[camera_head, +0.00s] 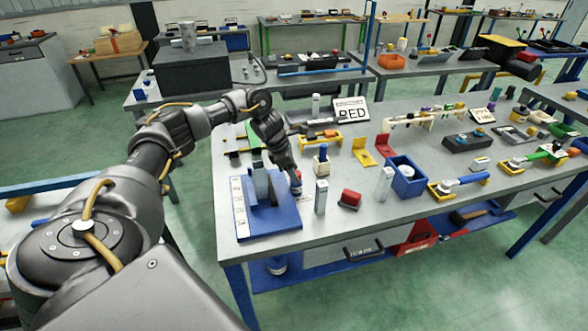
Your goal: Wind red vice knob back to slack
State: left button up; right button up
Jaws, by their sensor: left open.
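A vice with a blue base plate (268,222) and upright grey jaws stands at the near left corner of the workbench. Its red knob (297,178) shows as a small patch at the right side of the vice, partly hidden by my fingers. My left gripper (292,172) points down from above, with its fingertips at the knob. The gripper is open; I cannot tell whether a finger touches the knob. My right gripper is not in view.
A small upright block (321,197) stands close right of the vice. Bare grey tabletop lies along the front edge.

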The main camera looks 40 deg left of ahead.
pick_arm(q)
jog(key=shift+w+d+f, duration=0.1)
jog(key=shift+w+f, duration=0.1)
jog(key=shift+f, duration=0.2)
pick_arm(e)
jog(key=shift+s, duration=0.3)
pick_arm(q)
jog(key=shift+c, duration=0.4)
jog(key=c, duration=0.9)
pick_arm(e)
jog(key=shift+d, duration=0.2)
